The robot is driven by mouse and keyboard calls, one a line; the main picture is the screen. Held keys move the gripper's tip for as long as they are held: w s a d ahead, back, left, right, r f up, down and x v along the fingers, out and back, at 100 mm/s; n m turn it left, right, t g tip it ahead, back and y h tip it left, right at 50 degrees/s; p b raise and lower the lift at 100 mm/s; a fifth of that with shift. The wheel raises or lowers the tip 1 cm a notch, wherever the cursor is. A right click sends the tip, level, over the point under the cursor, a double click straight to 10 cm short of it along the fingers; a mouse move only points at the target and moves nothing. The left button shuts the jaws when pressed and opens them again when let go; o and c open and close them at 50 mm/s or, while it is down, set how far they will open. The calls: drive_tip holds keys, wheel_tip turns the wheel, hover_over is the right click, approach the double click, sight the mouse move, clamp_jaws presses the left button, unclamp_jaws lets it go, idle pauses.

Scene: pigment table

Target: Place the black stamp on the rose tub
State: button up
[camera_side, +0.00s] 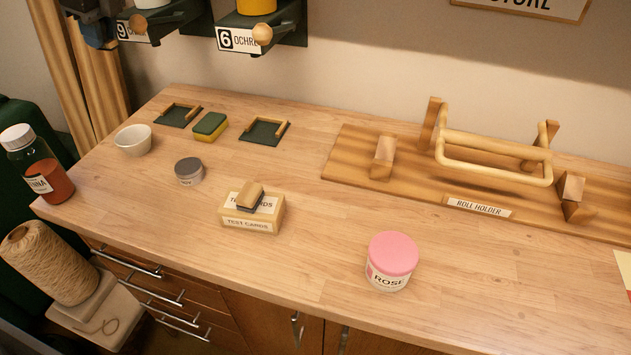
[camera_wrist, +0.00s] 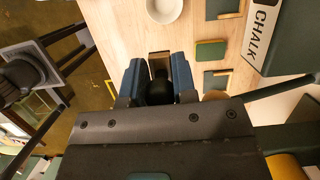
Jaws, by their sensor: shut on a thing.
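The rose tub (camera_side: 391,268) stands upright near the front edge of the table in the side view, with a pink lid that has nothing on it. In the side view only a bluish part of my gripper (camera_side: 90,20) shows at the top left edge, far from the rose tub. The tub does not show in the wrist view.
A test cards box (camera_side: 250,219) bears a wooden-handled block (camera_side: 249,195). A grey-lidded tub (camera_side: 189,171), a white bowl (camera_side: 133,140), a sponge (camera_side: 210,126) and two dark trays stand behind. A roll holder (camera_side: 480,208) fills the back right. Table around the rose tub is clear.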

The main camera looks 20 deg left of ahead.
drive_tip(key=d+r, duration=0.3)
drive_tip(key=d, duration=0.3)
drive_tip(key=m+t+h, duration=0.3)
drive_tip(key=m, duration=1.5)
hover_over(376, 239)
drive_tip(key=f, duration=1.8)
drive_tip(key=shift+s+a, duration=0.2)
drive_tip(key=shift+s, duration=0.15)
drive_tip(key=shift+d+f, duration=0.15)
drive_tip(key=shift+d, duration=0.05)
drive_tip(key=shift+s+f, duration=0.1)
drive_tip(key=shift+f, duration=1.9)
drive_tip(key=shift+f, duration=0.2)
